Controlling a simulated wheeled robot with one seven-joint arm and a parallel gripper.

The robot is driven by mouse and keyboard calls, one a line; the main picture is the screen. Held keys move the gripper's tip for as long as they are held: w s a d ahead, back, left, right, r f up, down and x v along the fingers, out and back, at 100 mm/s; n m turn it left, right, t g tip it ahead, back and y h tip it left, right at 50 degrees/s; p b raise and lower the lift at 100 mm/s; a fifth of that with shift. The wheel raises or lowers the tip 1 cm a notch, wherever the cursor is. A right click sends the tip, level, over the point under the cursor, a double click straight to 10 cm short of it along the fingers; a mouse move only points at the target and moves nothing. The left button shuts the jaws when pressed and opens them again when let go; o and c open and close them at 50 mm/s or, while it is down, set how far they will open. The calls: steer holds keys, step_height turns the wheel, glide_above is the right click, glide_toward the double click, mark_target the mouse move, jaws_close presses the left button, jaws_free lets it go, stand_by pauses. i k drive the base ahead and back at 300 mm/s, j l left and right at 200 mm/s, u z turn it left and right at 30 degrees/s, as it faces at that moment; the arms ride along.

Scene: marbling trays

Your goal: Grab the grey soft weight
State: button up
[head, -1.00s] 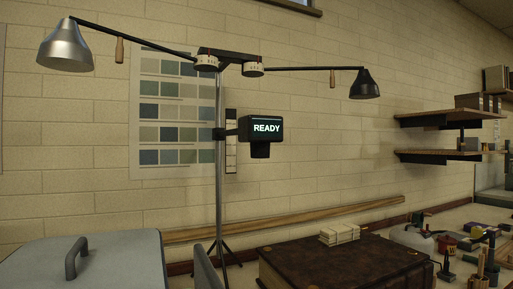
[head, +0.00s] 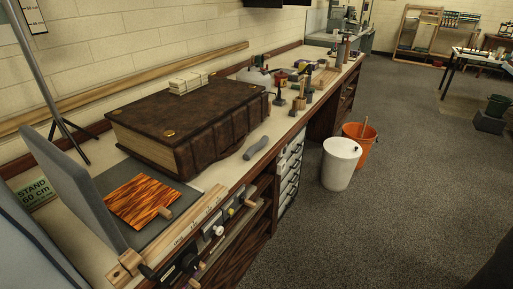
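A small grey elongated thing (head: 256,147), with a soft-looking rounded shape, lies on the pale bench top near its front edge; it looks like the grey soft weight. It lies just right of a big brown leather-bound book (head: 190,118) and appears apart from it. Nothing covers it. My gripper is not in view.
A stack of pale blocks (head: 188,83) sits on the book. Small tools crowd the bench behind. A white bin (head: 340,163) and orange bucket (head: 360,143) stand on the floor; the floor right is open.

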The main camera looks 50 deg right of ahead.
mark_target(251, 151)
steer(key=i+l+u, duration=0.25)
steer(key=l, duration=0.35)
steer(key=i+l+u, duration=0.25)
steer(key=l, duration=0.65)
steer(key=l+u, duration=0.3)
steer(key=l, duration=0.55)
steer(key=i, duration=0.4)
